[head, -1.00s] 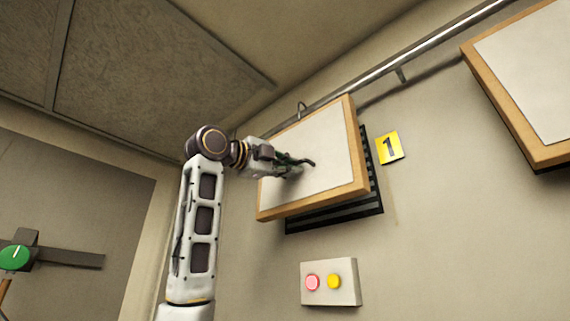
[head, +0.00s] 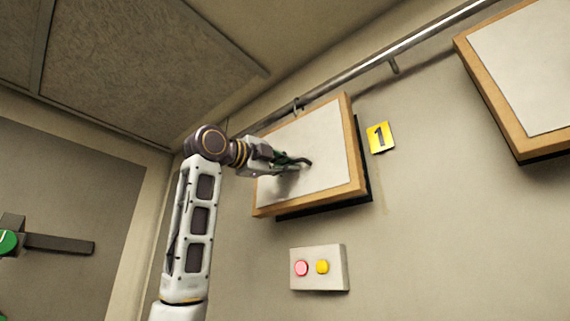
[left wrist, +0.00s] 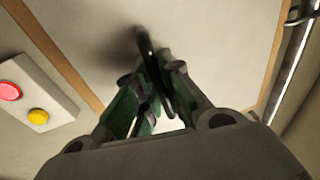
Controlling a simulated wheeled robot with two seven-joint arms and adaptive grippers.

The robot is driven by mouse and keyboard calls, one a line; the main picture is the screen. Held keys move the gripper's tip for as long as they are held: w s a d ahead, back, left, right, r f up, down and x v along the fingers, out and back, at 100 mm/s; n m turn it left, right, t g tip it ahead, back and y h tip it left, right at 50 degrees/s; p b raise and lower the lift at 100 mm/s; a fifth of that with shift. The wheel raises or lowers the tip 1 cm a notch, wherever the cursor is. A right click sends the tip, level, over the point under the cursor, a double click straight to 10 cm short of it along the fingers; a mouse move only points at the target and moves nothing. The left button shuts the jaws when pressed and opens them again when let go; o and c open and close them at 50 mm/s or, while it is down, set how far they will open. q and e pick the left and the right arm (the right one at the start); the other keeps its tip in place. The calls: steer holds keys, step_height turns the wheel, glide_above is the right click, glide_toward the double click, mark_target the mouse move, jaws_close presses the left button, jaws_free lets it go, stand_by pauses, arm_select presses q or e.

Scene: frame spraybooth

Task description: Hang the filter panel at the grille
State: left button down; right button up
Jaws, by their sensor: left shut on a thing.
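The filter panel (head: 325,135), a pale sheet in a wooden frame, is tilted in the picture in front of the black grille (head: 322,208) on the wall. The grille shows only as a dark strip along the panel's lower and right edges. My left gripper (head: 298,162) is shut on the dark handle at the panel's middle. In the left wrist view the closed fingers (left wrist: 150,85) meet at this handle (left wrist: 144,42), with the panel (left wrist: 205,45) behind. I cannot tell whether the panel touches the grille. My right gripper is out of view.
A metal rail (head: 420,40) with hooks runs above the panel; one hook (head: 298,103) is at its top edge. A yellow sign "1" (head: 380,137) is to the right. A button box (head: 320,268) is below. Another framed panel (head: 525,75) hangs at upper right.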

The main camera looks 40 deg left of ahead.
arm_select(q)
steer(key=shift+f, duration=0.35)
steer(key=c, duration=1.5)
jaws_free()
steer(key=shift+s, duration=0.1)
steer(key=v, duration=1.2)
steer(key=shift+f, duration=0.1)
